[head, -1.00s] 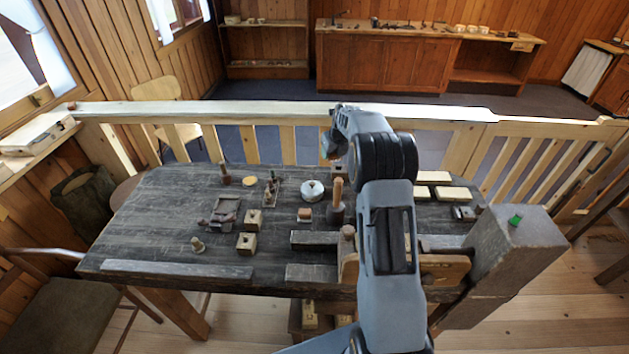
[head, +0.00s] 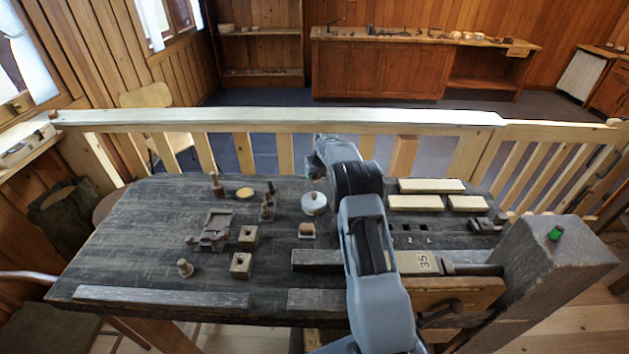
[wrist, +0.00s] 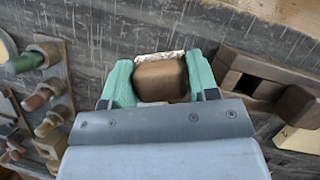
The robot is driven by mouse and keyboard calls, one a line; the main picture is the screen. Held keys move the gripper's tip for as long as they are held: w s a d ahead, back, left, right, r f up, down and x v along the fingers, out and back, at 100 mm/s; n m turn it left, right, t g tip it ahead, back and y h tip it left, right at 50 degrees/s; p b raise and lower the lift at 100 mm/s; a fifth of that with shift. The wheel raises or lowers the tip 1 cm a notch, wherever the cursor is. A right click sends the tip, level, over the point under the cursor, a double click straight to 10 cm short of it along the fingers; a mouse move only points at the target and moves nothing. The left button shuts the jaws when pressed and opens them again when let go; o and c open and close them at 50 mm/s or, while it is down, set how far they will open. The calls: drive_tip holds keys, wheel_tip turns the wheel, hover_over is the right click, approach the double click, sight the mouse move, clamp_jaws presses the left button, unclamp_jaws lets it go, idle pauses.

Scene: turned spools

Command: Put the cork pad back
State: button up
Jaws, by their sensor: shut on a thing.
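My gripper (wrist: 160,75) has two green fingers and is shut on a brown block with rounded corners, which I take to be the cork pad (wrist: 162,82). A pale speckled edge shows along the pad's far side. In the head view my gripper (head: 318,178) hangs over the back middle of the bench, near the round pale-lidded pot (head: 313,204). The pad is barely visible there, and its height above the bench is unclear. Another small brown block (head: 307,227) sits on a pale base on the bench.
The dark bench (head: 130,240) carries a tool rack (head: 267,207), a yellow disc (head: 245,193), wooden blocks with holes (head: 241,265) and pale slabs (head: 415,203). A grey post (head: 545,270) rises at the right. The bench's left part is mostly clear.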

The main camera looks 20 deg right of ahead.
sight(316, 186)
drive_tip(key=shift+w+f, duration=0.25)
drive_tip(key=shift+f, duration=0.05)
drive_tip(key=shift+w+d+f+b, duration=0.25)
drive_tip(key=shift+f+b, duration=0.15)
drive_tip(key=shift+f, duration=0.1)
drive_tip(key=f, duration=0.1)
drive_tip(key=f+b, duration=0.1)
drive_tip(key=shift+w+a+f, duration=0.15)
drive_tip(key=shift+a+f, duration=0.05)
drive_tip(key=shift+f, duration=0.2)
drive_tip(key=shift+d, duration=0.2)
drive_tip(key=shift+f+b, duration=0.15)
drive_tip(key=shift+b, duration=0.15)
drive_tip(key=o, duration=0.9)
drive_tip(key=shift+a, duration=0.1)
